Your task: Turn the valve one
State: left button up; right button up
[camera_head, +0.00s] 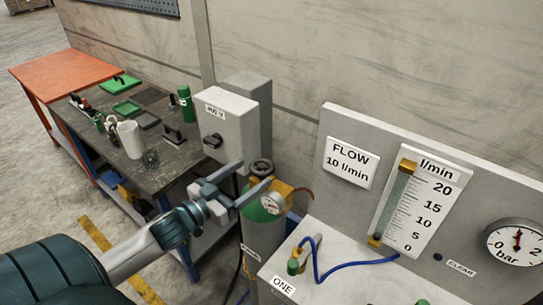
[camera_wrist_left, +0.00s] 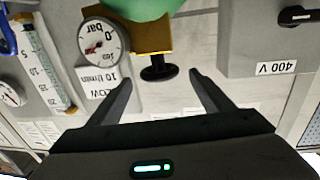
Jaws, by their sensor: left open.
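A green-topped gas cylinder (camera_head: 265,240) with a brass-coloured valve block, a round gauge (camera_head: 272,204) and a black handwheel (camera_head: 262,167) stands beside the bench. My left gripper (camera_head: 257,172) is open and empty in front of the cylinder top, its fingers overlapping the valve block in the head view. In the upside-down left wrist view, the handwheel (camera_wrist_left: 158,72) appears between and just beyond the open fingertips (camera_wrist_left: 160,78); I cannot tell whether they touch it. A label ONE (camera_head: 284,286) sits on the panel's front edge near a small green-knobbed valve (camera_head: 293,265). My right gripper is not in view.
A grey 400 V switch box (camera_head: 230,125) stands close behind the gripper. The panel at right carries a flow scale (camera_head: 412,205), a bar gauge (camera_head: 515,242) and a blue hose (camera_head: 345,268). A cluttered dark workbench (camera_head: 165,180) is at left.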

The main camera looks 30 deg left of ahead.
aim_at(268, 161)
pick_arm(q)
jog(key=w+p, duration=0.1)
jog(key=w, duration=0.1)
jog(key=w+d+p, duration=0.1)
jog(key=w, duration=0.2)
jog(key=w+p, duration=0.1)
jog(key=w, duration=0.1)
jog(key=shift+w+d+r, duration=0.15)
jog(key=shift+w+d, duration=0.1)
jog(key=shift+w, duration=0.1)
jog(key=shift+w+d+f, duration=0.15)
jog(key=shift+w+f, duration=0.05)
jog(key=shift+w, duration=0.5)
jog(key=shift+c, duration=0.4)
jog(key=c, duration=1)
